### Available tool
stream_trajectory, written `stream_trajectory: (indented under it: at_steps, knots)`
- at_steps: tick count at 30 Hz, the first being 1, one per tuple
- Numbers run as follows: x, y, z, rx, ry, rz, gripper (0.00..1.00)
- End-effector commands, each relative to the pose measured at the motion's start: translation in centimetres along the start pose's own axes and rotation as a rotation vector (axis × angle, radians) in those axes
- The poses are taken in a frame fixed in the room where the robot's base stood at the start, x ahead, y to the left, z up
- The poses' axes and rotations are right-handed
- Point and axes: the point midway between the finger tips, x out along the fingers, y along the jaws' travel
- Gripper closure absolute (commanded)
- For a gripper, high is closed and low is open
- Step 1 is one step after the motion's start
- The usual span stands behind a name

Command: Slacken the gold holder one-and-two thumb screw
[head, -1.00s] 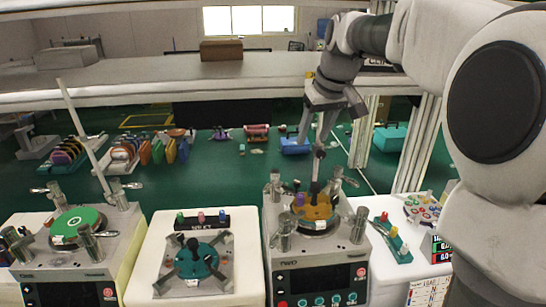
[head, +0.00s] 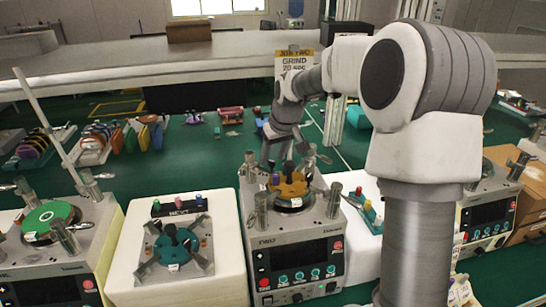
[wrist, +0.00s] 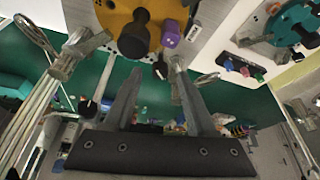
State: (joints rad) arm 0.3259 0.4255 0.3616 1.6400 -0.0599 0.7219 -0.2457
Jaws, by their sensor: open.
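The gold holder (head: 292,190) sits on top of the grey machine marked TWO (head: 290,245). A dark central knob (head: 288,168) stands on it. I cannot read which screw is one-and-two. In the head view my gripper (head: 285,150) hangs just above and behind the holder.
Metal clamp posts (head: 262,208) with levers stand around the holder. Left are a white stand (head: 130,275) with a teal holder (head: 175,246) and a machine with a green disc (head: 48,218). A machine (head: 487,222) and brown boxes (head: 525,205) are right. A shelf (head: 130,65) spans behind.

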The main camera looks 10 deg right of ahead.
Motion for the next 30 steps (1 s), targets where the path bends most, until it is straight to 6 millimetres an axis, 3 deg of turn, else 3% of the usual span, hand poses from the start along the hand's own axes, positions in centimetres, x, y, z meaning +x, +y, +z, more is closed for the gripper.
stream_trajectory:
  at_steps: [12,21,30]
  knots:
    - [0.95,0.00,0.03,0.000,0.000,0.000,0.44]
    - [0.92,-0.01,0.02,0.000,0.000,0.000,0.97]
    - [0.90,0.00,0.01,-0.003,0.000,-0.001,1.00]
